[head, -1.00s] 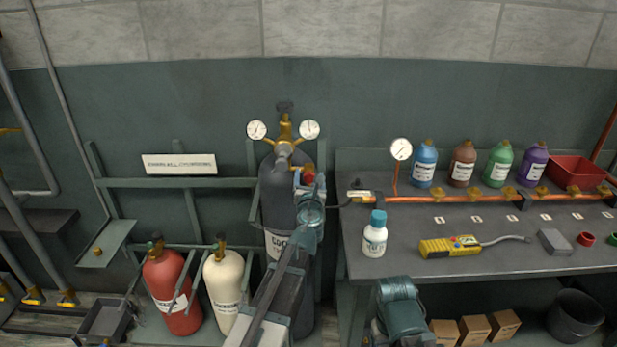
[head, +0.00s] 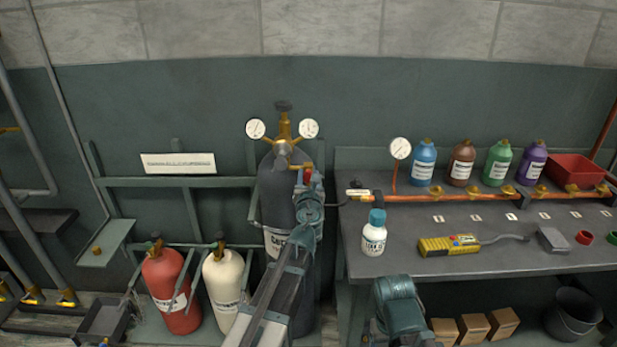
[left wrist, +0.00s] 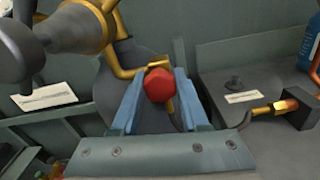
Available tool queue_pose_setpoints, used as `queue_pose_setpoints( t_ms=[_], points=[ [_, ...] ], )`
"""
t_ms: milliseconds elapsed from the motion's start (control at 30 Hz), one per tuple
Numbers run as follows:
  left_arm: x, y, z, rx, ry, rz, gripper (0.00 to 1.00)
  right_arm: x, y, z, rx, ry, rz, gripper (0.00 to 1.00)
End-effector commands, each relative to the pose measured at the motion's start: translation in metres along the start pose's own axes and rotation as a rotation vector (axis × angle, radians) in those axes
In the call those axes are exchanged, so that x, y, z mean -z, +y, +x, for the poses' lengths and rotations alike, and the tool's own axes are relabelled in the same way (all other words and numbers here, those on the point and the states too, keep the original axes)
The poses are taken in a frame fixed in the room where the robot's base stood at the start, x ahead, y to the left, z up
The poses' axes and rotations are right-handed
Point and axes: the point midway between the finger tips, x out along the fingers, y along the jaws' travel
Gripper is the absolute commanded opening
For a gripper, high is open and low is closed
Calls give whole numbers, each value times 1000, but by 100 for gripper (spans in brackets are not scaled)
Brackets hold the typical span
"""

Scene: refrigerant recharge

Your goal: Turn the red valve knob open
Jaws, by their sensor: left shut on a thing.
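The red valve knob (left wrist: 159,85) sits between the two fingers of my left gripper (left wrist: 158,97) in the left wrist view. My left gripper is shut on it. In the head view, the knob (head: 307,170) shows as a small red patch in front of the dark grey cylinder (head: 275,200), and my left gripper (head: 306,179) reaches it from below. A brass regulator (head: 284,138) with two white dial gauges sits above the cylinder. Part of my right arm shows at the bottom middle, but its gripper is out of view.
The workbench (head: 480,224) stands right of the cylinder, with a white bottle (head: 374,234), a yellow handheld device (head: 447,245) and a copper pipe (head: 450,197) on it. A red cylinder (head: 170,285) and a cream cylinder (head: 221,285) stand to the left.

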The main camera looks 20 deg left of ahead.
Motion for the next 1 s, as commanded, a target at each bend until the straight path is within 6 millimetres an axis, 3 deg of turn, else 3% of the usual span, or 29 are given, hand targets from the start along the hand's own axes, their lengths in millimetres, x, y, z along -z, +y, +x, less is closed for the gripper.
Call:
queue_pose_setpoints(
  t_ms=[1000],
  points=[
    [1, 1, 0, 0, 0, -916, 0, 0, 0, 1, 0, 0, 0, 72]
  ],
)
